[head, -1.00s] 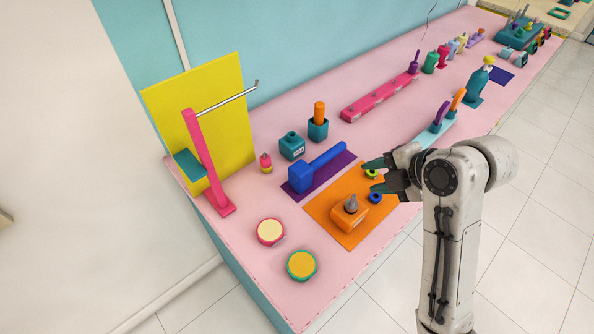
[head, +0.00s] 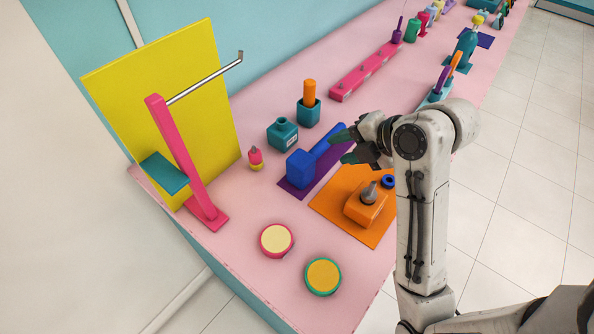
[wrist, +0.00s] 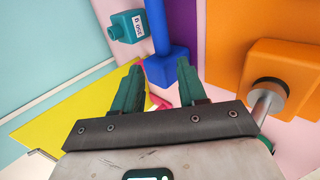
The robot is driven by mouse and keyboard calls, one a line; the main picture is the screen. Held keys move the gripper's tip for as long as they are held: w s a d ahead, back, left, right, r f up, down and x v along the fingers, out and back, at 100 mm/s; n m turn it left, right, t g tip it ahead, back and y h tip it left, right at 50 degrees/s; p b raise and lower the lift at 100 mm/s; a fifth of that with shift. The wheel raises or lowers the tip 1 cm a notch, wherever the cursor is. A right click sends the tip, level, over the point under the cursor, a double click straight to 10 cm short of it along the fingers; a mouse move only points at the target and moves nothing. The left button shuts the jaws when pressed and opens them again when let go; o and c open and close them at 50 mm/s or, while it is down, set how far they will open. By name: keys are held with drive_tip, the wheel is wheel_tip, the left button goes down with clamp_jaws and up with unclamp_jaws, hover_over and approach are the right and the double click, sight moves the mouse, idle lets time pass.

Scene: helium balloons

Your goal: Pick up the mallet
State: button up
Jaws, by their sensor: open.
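The blue mallet (head: 303,166) lies on a purple mat (head: 293,191), its block head toward the lower left and its handle running up to the right. My gripper (head: 340,147) is open, with dark green fingers, and overlaps the handle's far end in the head view. In the wrist view the mallet (wrist: 168,68) lies beyond the two open fingertips (wrist: 160,72), with its head roughly in line with the gap. Nothing is between the fingers that I can make out. I cannot tell how high the fingers are above the handle.
An orange block with a grey peg (head: 366,205) stands on an orange mat beside the mallet. A teal bottle (head: 283,134) and a teal holder with an orange rod (head: 308,110) stand behind it. Two round pads (head: 276,240) lie in front. A pink post (head: 185,160) rises at left.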

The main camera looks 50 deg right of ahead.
sight(312, 157)
drive_tip(key=x, duration=0.6)
drive_tip(key=shift+f+b, duration=0.15)
drive_tip(key=shift+b, duration=0.15)
drive_tip(key=shift+x, duration=2.65)
drive_tip(key=shift+a, duration=0.1)
drive_tip(key=shift+s, duration=0.1)
clamp_jaws()
